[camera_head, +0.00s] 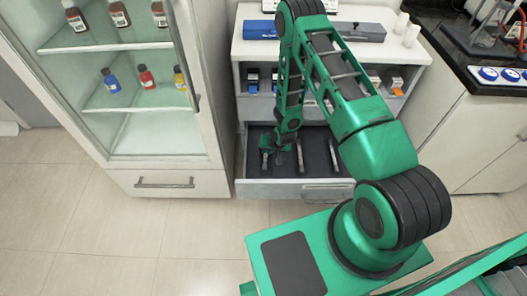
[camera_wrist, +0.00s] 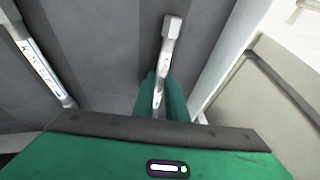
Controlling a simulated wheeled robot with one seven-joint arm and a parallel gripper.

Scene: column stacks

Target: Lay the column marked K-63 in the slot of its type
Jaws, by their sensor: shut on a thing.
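An open drawer (camera_head: 290,188) with a dark grey floor holds several slim pale columns. My gripper (camera_head: 267,151) is down in the drawer's left part, shut on the leftmost column (camera_head: 265,162). In the wrist view my green fingers (camera_wrist: 160,96) close around this column (camera_wrist: 170,40), whose grey squared end sticks out beyond them. Its marking is mostly hidden by the fingers and cannot be read. A second column (camera_wrist: 40,66) lies apart from it and bears small dark characters that I cannot read surely. In the head view the middle column (camera_head: 300,157) and right column (camera_head: 333,154) lie free.
A glass-doored cabinet (camera_head: 140,100) with bottles stands left of the drawer. Above the drawer is an open shelf (camera_head: 262,80) with small boxes, and a top holding a blue-grey case (camera_head: 355,31). A drawer wall (camera_wrist: 228,60) is close beside the held column.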

